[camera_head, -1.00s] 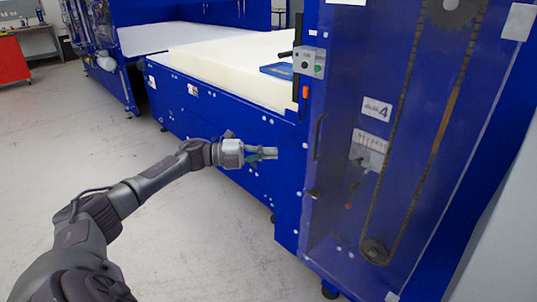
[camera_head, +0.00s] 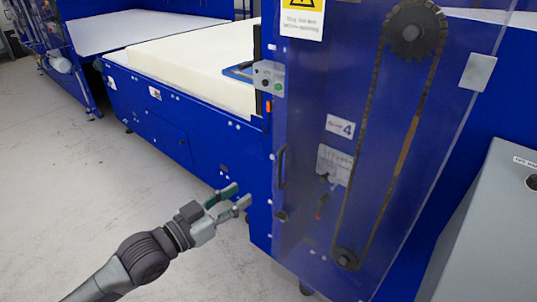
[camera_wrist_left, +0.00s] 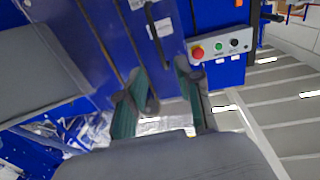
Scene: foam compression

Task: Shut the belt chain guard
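The belt chain guard (camera_head: 300,110) is a tall, see-through panel with a dark vertical handle (camera_head: 282,167) near its left edge. A chain on two sprockets shows through it. I cannot tell whether the guard is fully closed or slightly ajar. My left gripper (camera_head: 242,193) is open and empty, to the left of the handle and a little lower, apart from it in the head view. In the left wrist view the handle (camera_wrist_left: 151,22) shows ahead, between and beyond the open fingers (camera_wrist_left: 161,68). My right gripper is not in view.
A control box (camera_head: 268,78) with buttons sits left of the guard's upper part. A blue machine bed (camera_head: 190,125) carries a cream foam block (camera_head: 195,60). A grey cabinet (camera_head: 490,235) stands at the right. Floor at the lower left is clear.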

